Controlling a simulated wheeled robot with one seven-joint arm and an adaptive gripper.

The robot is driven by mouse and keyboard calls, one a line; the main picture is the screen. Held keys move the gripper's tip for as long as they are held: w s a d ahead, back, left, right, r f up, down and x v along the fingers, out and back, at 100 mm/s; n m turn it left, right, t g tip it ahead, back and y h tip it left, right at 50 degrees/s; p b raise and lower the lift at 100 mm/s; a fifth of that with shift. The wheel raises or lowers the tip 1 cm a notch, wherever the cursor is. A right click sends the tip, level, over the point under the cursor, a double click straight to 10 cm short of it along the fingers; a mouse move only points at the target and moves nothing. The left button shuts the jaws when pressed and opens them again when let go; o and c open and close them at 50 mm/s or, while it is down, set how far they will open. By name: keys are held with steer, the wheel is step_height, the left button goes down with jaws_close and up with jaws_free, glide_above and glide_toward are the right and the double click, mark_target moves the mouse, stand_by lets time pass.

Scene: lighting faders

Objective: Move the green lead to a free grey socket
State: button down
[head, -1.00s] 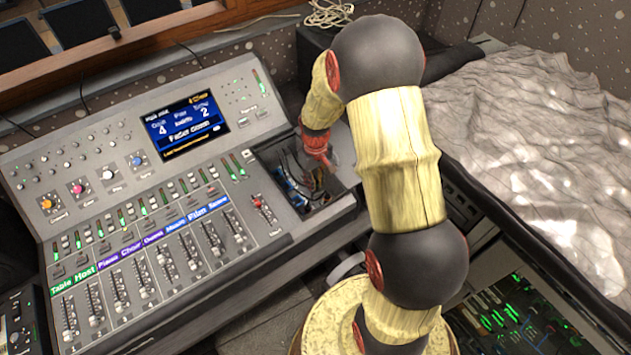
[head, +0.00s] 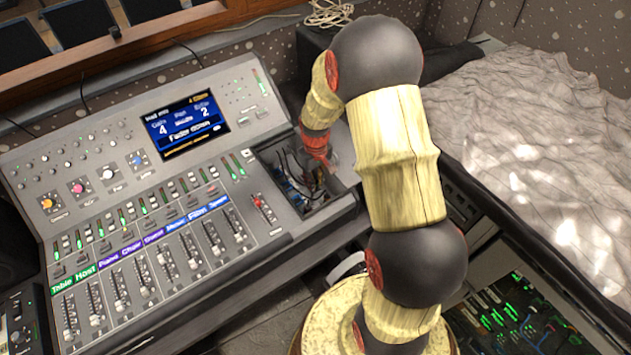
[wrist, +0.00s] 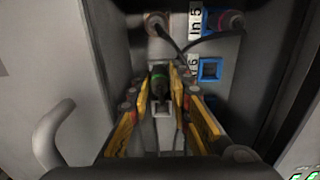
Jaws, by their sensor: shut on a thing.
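In the wrist view, my gripper (wrist: 161,84) has its yellow fingers on both sides of the green lead's plug (wrist: 159,88), shut on it. The plug is dark with a green band. It stands over a pale grey socket (wrist: 165,110); I cannot tell whether it is seated in it. In the head view, the red end of my arm reaches into the open patch bay (head: 268,160) right of the mixer, where the fingertips and the plug are hidden.
An empty blue socket (wrist: 210,70) is right of my fingers. A pink-banded plug (wrist: 232,22) sits by the "In 5" label. Another plug (wrist: 157,26) with a dark cable is at the top. Bay walls stand close on both sides. The mixer screen (head: 187,123) is lit.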

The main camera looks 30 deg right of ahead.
steer(key=c, duration=2)
jaws_free()
steer(key=shift+s+f, duration=0.1)
steer(key=shift+f, duration=0.1)
steer(key=o, duration=0.4)
steer(key=shift+r, duration=0.1)
steer(key=shift+o, duration=0.2)
steer(key=shift+w+r, duration=0.25)
steer(key=shift+r, duration=0.4)
step_height(320, 180, up, 11)
steer(key=shift+s+f, duration=0.2)
steer(key=shift+a, duration=0.1)
steer(key=s+a+r+t, duration=0.2)
steer(key=s+a+r, duration=0.5)
steer(key=s+r, duration=0.3)
steer(key=s+a+r+t, duration=0.3)
steer(key=s+a+r, duration=0.4)
steer(key=s+r, duration=0.3)
steer(key=shift+r+t, duration=0.3)
steer(key=shift+r, duration=0.5)
